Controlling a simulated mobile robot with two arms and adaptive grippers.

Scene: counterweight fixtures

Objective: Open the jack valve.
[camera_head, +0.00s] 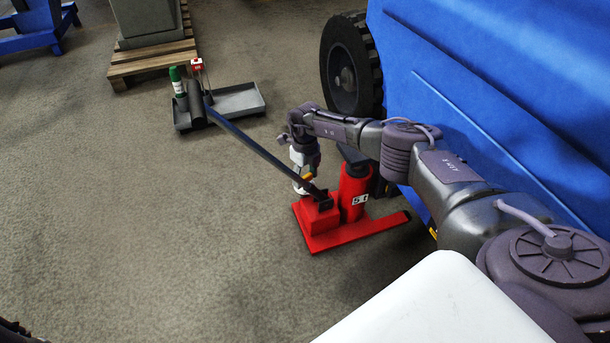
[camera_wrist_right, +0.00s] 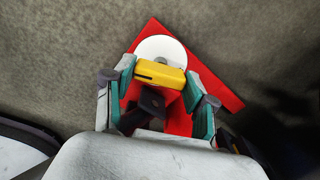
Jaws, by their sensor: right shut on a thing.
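The red jack (camera_head: 335,228) stands on the carpet beside the blue vehicle, with a red cylinder (camera_head: 354,190) and a long dark handle (camera_head: 262,150) slanting up to the left. My right gripper (camera_head: 304,172) is over the jack's left end, pointing down. In the right wrist view, its green-and-grey fingers (camera_wrist_right: 161,76) are shut on a yellow valve piece (camera_wrist_right: 158,73), which lies across between them. A white disc (camera_wrist_right: 164,48) on the red body shows just beyond it. The valve's stem is hidden. My left gripper is not in view.
The blue vehicle (camera_head: 490,90) with a black tyre (camera_head: 350,65) closes off the right side. A grey tray (camera_head: 240,100) with a green bottle (camera_head: 177,80) is near the handle's far end. A wooden pallet (camera_head: 150,63) is behind. Carpet at left is clear.

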